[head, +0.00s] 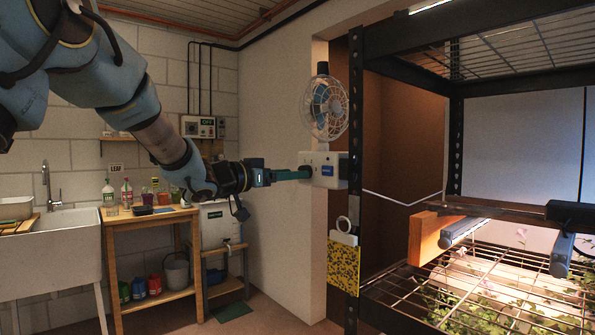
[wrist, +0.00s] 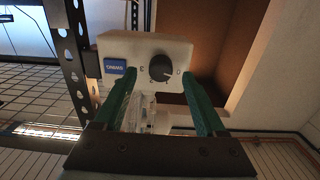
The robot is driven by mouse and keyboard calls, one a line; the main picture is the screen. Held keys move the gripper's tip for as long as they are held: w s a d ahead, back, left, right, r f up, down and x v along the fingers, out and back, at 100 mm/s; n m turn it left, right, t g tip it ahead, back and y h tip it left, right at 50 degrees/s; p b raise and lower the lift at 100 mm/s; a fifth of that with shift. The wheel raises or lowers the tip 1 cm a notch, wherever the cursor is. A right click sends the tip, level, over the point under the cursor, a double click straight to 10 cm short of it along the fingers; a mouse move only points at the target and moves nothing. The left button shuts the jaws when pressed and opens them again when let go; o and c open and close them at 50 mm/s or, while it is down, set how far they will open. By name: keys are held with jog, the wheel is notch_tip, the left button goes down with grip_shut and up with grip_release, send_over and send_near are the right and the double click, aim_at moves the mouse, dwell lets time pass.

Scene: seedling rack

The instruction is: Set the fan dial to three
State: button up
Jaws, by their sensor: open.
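The fan (head: 326,105) has a blue hub in a round wire cage and is mounted on the rack post above a white control box (head: 325,160). In the wrist view the box (wrist: 185,50) carries a blue label (wrist: 115,66) and a round dark dial (wrist: 160,68) with small marks around it. The pointer setting is too small to read. My gripper (head: 307,173) reaches the box from the left. In the wrist view its green fingers (wrist: 158,74) are open, one on each side of the dial, with gaps between them and the knob.
The black rack post (head: 354,200) stands right beside the box, with wire shelves (head: 400,300) beyond it. A yellow speckled card (head: 344,265) hangs below. A wooden bench (head: 150,218) and a sink (head: 50,240) stand at the left.

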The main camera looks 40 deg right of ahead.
jog(key=shift+d, duration=1.25)
jog(key=shift+c, duration=0.3)
grip_shut()
